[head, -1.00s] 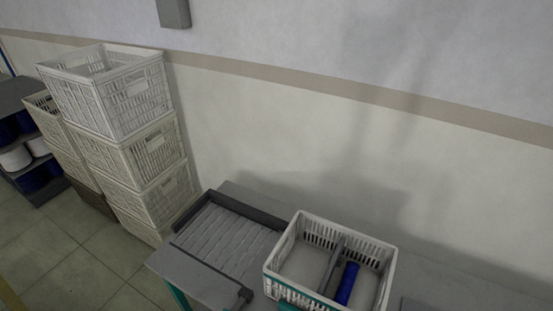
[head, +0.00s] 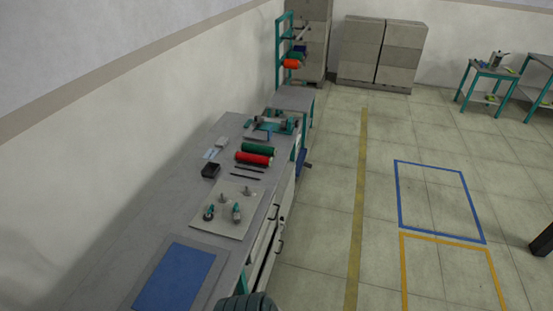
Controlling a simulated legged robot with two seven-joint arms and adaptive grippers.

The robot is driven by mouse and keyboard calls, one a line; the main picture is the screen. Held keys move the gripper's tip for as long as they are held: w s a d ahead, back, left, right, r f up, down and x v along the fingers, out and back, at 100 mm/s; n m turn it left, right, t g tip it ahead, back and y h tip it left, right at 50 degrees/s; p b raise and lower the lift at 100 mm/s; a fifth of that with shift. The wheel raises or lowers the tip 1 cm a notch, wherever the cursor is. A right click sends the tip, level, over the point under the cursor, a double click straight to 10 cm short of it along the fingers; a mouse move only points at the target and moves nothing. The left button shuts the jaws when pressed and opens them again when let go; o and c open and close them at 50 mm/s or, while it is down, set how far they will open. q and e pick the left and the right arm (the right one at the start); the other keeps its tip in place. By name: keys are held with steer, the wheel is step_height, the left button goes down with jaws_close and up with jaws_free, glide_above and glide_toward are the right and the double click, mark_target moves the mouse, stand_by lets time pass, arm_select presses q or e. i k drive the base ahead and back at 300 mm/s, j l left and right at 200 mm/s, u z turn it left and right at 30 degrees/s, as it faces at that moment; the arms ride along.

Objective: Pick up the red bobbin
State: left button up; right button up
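The red bobbin (head: 254,159) lies on its side on the grey workbench (head: 85,274), towards the far end and near the front edge. A green bobbin (head: 258,148) lies just behind it, roughly parallel. Neither of my grippers can be made out in the head view, and nothing is touching the red bobbin.
A teal machine (head: 272,125) stands beyond the bobbins. Open floor (head: 330,210) lies right.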

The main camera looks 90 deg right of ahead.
mark_target(247, 157)
steer(key=z, duration=2.9)
steer(key=u, duration=0.4)
steer(key=i+l+u, duration=0.15)
steer(key=u, duration=0.3)
steer(key=i+l+u, duration=0.1)
steer(key=l+u, duration=0.75)
steer(key=i+l+u, duration=0.1)
steer(key=l+u, duration=0.35)
steer(key=j, duration=0.15)
